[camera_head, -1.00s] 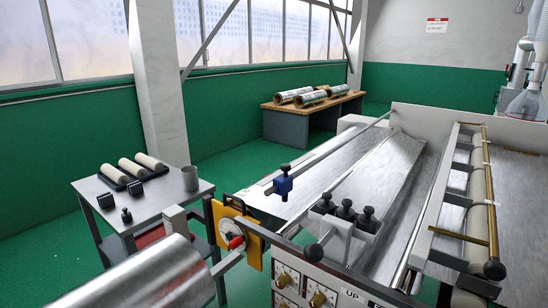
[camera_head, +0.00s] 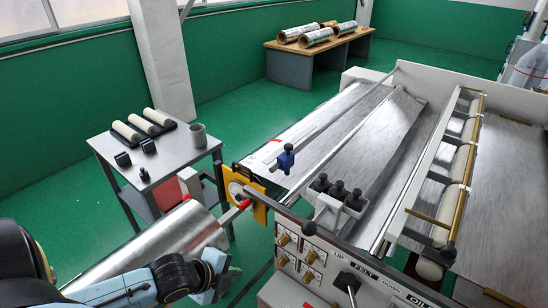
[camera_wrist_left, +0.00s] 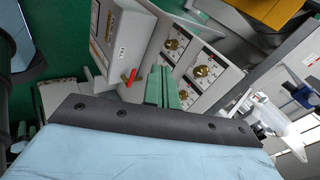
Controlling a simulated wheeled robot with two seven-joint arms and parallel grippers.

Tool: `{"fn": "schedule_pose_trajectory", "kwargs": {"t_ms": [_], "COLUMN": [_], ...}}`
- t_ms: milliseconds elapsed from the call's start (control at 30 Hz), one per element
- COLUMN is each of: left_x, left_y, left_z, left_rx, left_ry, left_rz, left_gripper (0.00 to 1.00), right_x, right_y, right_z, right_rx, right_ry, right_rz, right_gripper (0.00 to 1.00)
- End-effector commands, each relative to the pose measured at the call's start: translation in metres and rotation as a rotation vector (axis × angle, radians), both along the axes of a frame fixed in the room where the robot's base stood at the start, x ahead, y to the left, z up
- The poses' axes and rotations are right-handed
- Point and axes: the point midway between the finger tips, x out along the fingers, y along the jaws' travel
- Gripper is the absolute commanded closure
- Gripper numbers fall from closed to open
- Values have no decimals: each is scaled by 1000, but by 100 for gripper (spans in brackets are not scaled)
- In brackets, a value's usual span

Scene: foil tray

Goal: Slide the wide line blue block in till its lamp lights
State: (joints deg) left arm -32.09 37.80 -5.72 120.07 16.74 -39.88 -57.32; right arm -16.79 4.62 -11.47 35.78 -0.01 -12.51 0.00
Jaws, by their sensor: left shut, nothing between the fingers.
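The blue block (camera_head: 286,160) sits on a long thin metal bar over the silver web, with a dark knob on top. It also shows at the right edge of the left wrist view (camera_wrist_left: 301,94). My left gripper (camera_head: 230,273) is low in the head view, left of the machine's front panel and well apart from the block. Its green fingers (camera_wrist_left: 160,86) are closed together and empty in the left wrist view. I cannot make out a lit lamp by the block. My right gripper is in neither view.
A yellow plate (camera_head: 256,203) with a red-tipped handle stands at the machine's corner. A silver roll (camera_head: 150,245) lies beside my left arm. The control panel (camera_head: 300,252) with knobs is to the right. A grey side table (camera_head: 172,160) holds rollers and a cup.

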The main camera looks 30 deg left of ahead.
Motion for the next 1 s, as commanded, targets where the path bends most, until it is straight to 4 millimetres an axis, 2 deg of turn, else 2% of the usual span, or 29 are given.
{"fn": "schedule_pose_trajectory", "kwargs": {"t_ms": [33, 267, 367, 467, 600, 700, 800, 900, 1000], "left_x": [4, 33, 50, 71, 101, 117, 127, 133, 136], "left_y": [5, 38, 57, 79, 103, 113, 117, 119, 119], "left_z": [11, 39, 60, 92, 146, 182, 208, 223, 229], "left_rx": [48, 295, 446, 645, 951, 1140, 1279, 1362, 1396], "left_ry": [-34, -239, -363, -519, -752, -888, -987, -1045, -1068], "left_rz": [-78, -420, -589, -773, -989, -1084, -1137, -1161, -1168], "left_gripper": [100, 100, 100, 100, 100, 100, 100, 100, 100], "right_x": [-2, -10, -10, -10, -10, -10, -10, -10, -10], "right_y": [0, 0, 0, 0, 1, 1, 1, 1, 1], "right_z": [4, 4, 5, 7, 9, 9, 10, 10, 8], "right_rx": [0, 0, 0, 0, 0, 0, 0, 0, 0], "right_ry": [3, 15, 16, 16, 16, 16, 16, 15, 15], "right_rz": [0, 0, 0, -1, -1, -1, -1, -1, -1], "right_gripper": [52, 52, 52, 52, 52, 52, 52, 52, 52]}}
